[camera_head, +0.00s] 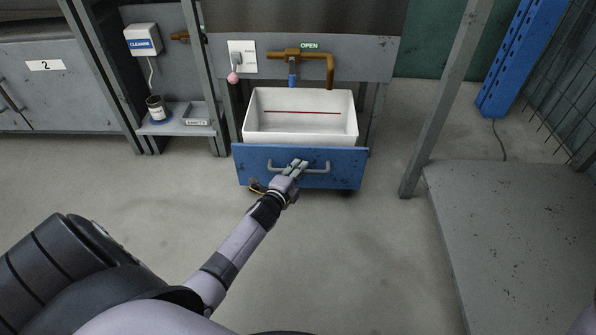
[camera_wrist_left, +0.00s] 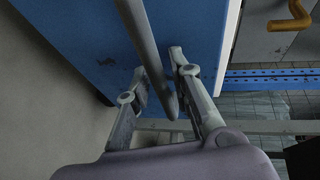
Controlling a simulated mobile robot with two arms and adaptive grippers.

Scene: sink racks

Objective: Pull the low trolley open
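The low trolley has a blue front panel (camera_head: 250,168) and a white basin (camera_head: 300,132) behind it. It stands below a brass tap, with its basin showing from above. A grey bar handle (camera_head: 322,168) crosses the panel. My left gripper (camera_head: 298,166) is at the middle of this handle. My right gripper is not in view.
Grey posts (camera_head: 445,100) and a low grey platform (camera_head: 510,215) stand to the right. A shelf (camera_head: 176,127) with a jar and small tray is at the left, beside a grey cabinet (camera_head: 60,85). Bare concrete floor (camera_head: 340,245) lies before the trolley.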

